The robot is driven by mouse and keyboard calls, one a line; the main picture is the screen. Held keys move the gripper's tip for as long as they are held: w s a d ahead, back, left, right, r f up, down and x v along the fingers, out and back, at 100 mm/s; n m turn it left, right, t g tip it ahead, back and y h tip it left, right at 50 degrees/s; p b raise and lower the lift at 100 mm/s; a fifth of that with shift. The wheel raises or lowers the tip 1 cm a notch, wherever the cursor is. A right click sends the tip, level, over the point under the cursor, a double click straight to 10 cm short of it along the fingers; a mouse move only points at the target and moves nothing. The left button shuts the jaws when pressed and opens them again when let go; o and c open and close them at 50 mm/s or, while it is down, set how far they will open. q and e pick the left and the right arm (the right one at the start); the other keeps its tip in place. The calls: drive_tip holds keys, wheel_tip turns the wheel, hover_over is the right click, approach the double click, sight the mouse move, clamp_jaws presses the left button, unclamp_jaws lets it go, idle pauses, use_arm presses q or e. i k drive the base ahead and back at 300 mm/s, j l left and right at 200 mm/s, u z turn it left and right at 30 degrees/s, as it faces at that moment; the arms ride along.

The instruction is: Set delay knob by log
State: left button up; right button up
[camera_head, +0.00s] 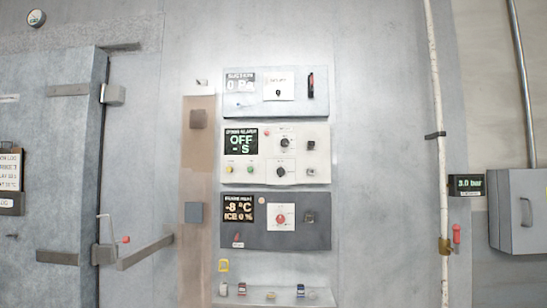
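A white control panel (316,150) is mounted mid-wall. Its dark display (241,142) reads "OFF" with "- S" below. Two black knobs are on it, an upper knob (284,143) and a lower knob (281,172), each on a plate with marks; their labels are too small to read, so I cannot tell which is the delay knob. A log board (10,168) hangs on the door at the far left, cut off by the picture edge; its lines are only partly legible. Neither of my grippers is in view.
A panel reading "0 Pa" (240,85) is above, and a dark panel reading "-8 °C, ICE 0 %" (238,208) below. Small items stand on a low shelf (258,297). A door handle bar (145,252) juts out at left. A pipe (437,120) and grey box (518,211) are at right.

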sight(285, 142)
drive_tip(key=u, duration=1.8)
drive_tip(key=i+l+z, duration=0.1)
drive_tip(key=z, duration=0.3)
drive_tip(key=i+z, duration=0.45)
drive_tip(key=z, duration=0.3)
